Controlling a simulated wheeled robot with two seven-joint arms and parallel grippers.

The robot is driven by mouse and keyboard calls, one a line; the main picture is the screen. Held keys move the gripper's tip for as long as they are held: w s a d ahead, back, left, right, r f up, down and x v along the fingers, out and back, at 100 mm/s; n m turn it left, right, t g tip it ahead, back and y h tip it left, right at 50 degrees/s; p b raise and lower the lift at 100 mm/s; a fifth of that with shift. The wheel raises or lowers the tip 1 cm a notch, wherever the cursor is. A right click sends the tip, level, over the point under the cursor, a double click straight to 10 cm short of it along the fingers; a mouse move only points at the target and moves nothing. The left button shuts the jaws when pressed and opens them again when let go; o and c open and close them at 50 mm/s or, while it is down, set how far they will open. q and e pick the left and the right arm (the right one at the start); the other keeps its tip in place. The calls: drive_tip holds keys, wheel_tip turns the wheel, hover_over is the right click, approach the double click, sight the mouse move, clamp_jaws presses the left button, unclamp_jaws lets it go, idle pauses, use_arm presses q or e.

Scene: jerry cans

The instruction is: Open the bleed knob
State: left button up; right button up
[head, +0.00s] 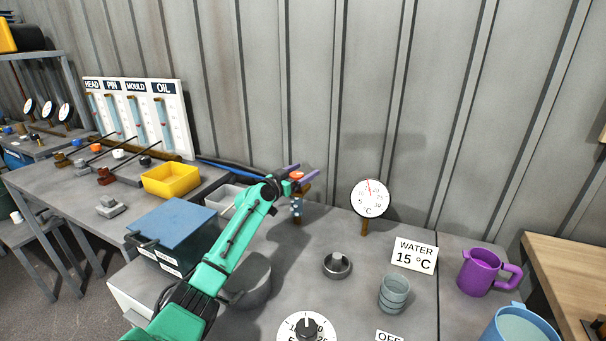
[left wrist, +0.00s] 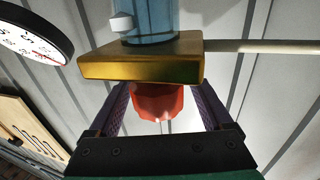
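The bleed knob appears to be the small red-orange knob (head: 297,175), on top of a brass fitting on a thin stand near the back wall. In the left wrist view the red knob (left wrist: 158,102) sits against a brass block (left wrist: 140,62) with a blue tube beyond it. My left gripper (head: 306,174) reaches it from the left. Its two purple fingers (left wrist: 160,92) stand apart, one on each side of the knob. A narrow gap seems to show at each side; contact is hard to tell. My right gripper is not in view.
A round dial gauge (head: 370,198) stands right of the fitting. A blue-lidded box (head: 172,226) is left of my arm. The corrugated wall (head: 400,90) is close behind.

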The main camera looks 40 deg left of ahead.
use_arm(q)
drive_tip(key=shift+f, duration=0.15)
drive_tip(key=shift+s+f, duration=0.1)
drive_tip(key=shift+s, duration=0.3)
drive_tip(key=s+b, duration=0.2)
drive_tip(key=s, duration=1.1)
drive_tip(key=shift+s+d, duration=0.3)
drive_tip(key=shift+s, duration=0.05)
